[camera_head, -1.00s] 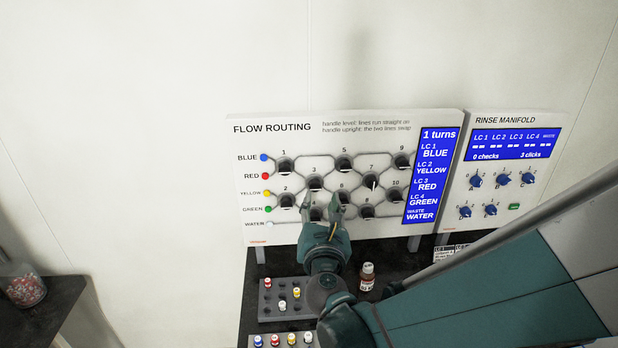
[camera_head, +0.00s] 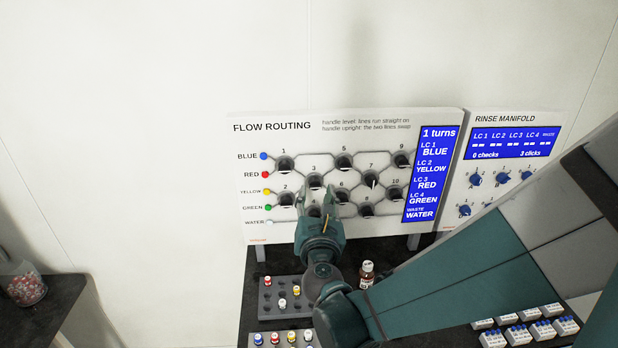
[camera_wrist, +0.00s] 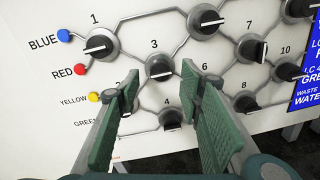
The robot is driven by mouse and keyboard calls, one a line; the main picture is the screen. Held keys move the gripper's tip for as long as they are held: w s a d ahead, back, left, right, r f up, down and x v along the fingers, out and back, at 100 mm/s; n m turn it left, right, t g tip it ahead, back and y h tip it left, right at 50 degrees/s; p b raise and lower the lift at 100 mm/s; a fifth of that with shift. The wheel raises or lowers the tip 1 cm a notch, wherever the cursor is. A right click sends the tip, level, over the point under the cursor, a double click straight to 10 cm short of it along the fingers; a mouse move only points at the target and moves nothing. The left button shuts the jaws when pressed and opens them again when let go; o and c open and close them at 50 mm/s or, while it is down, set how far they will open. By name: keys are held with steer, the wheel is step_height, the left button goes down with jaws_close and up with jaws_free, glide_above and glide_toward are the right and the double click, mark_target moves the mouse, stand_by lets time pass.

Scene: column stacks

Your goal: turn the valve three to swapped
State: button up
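Valve three (camera_wrist: 159,69) is a black knob with a light-edged handle, below the printed 3 on the white flow routing panel (camera_head: 262,143). In the wrist view its handle lies close to level, slightly tilted. It also shows in the head view (camera_head: 314,181). My gripper (camera_wrist: 165,84) is open, with its two green fingers spread apart below and to either side of valve three. Nothing is between the fingers. In the head view my gripper (camera_head: 315,196) is just under valve three and hides valve four. Valve two is mostly behind the left finger in the wrist view.
The blue display (camera_head: 432,175) reads 1 turns. The rinse manifold (camera_head: 505,120) stands at right. A vial rack (camera_head: 268,310) and a brown bottle (camera_head: 367,274) are below the panel.

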mark_target(315, 187)
steer(key=shift+w+d, duration=0.15)
steer(key=shift+w, duration=2.5)
steer(key=shift+c, duration=0.7)
steer(key=c, duration=0.8)
